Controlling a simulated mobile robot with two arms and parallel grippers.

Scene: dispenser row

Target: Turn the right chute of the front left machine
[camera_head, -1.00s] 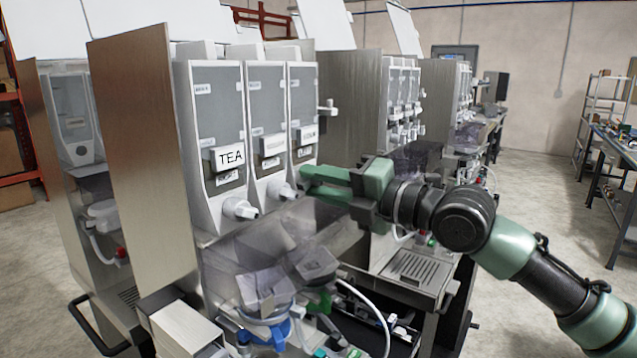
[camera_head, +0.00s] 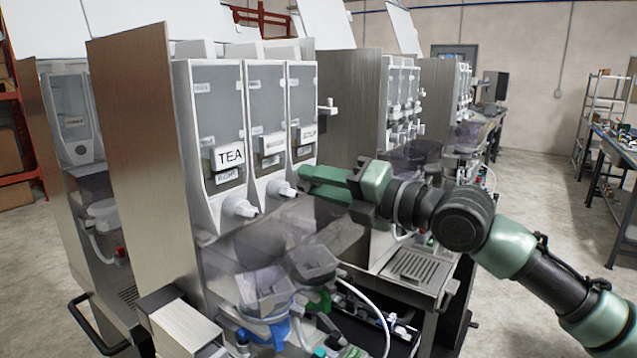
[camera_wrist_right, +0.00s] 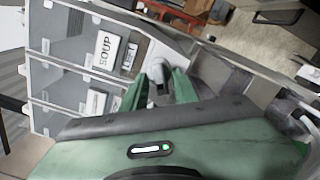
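The front left machine has three tall white canisters with grey fronts. The left one bears a TEA label (camera_head: 229,156), and the right canister (camera_head: 301,105) bears a SOUP label, readable in the wrist view (camera_wrist_right: 106,50). White chutes stick out below the left canister (camera_head: 240,208) and the middle one (camera_head: 281,189). The right chute (camera_wrist_right: 158,74) is hidden behind my gripper in the head view. In the wrist view it lies between the fingertips of my right gripper (camera_head: 301,181), which is open around it. I cannot tell whether the fingers touch it. My left gripper is in neither view.
Translucent mixing bowls (camera_head: 265,287) with hoses stand below the chutes. A brushed metal side panel (camera_head: 140,170) flanks the canisters on the left. More machines stand behind, with a drip tray (camera_head: 415,267) on the right.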

